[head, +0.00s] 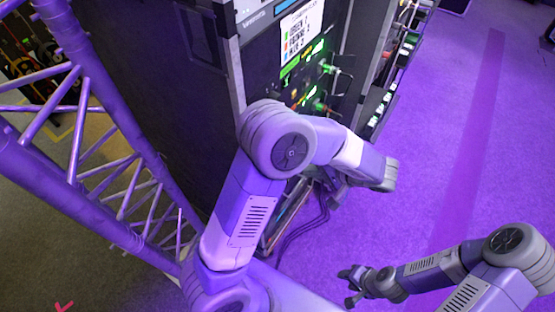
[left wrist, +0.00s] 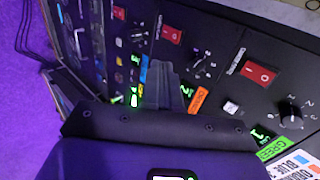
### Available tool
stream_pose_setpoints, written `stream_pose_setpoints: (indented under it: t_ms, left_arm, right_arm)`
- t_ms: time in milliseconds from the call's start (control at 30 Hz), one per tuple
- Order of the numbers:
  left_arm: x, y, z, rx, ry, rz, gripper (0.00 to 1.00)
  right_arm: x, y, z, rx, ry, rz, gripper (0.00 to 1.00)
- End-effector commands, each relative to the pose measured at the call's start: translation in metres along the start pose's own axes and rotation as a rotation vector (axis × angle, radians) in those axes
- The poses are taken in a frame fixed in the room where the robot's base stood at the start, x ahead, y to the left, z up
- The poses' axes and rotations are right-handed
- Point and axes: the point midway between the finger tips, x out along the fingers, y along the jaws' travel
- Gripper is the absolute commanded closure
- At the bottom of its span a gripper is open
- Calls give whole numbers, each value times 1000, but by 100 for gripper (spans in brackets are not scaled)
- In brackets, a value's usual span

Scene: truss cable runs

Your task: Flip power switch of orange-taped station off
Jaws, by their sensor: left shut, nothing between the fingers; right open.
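A dark rack panel with several red rocker switches fills the left wrist view. An orange tape label (left wrist: 198,103) sits on one station, with a lit green display beside it. A red switch (left wrist: 172,28) lies further up in what looks like that station's row; its tilt is too small to tell. My left gripper (left wrist: 163,48) is shut and empty, its fingertips appearing just below that switch; contact cannot be told. In the head view my left arm hides the left fingers. My right gripper (head: 347,287) is open and empty, over the floor at lower right.
A green-labelled station (left wrist: 272,148) with its own red switch (left wrist: 260,73) and knob (left wrist: 290,115) is to the right; a blue label (left wrist: 143,68) is to the left. A metal truss (head: 70,190) stands left of the rack (head: 165,90). Purple floor (head: 440,120) is open at right.

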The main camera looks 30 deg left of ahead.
Motion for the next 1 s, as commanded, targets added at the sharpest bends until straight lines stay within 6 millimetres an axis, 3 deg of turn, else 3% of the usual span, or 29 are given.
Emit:
stream_pose_setpoints:
  t_ms: [267,667,800,1000]
  left_arm:
    - [20,0,1,3,-6,0,100]
    - [103,0,2,4,-8,2,100]
    - [116,-18,1,1,-5,3,100]
    - [127,-28,1,2,-3,2,100]
  right_arm:
    - [-2,-1,0,0,0,0,57]
    - [-10,-4,0,0,0,0,57]
    - [-17,-6,1,0,0,0,57]
    - [-20,-8,1,0,0,0,57]
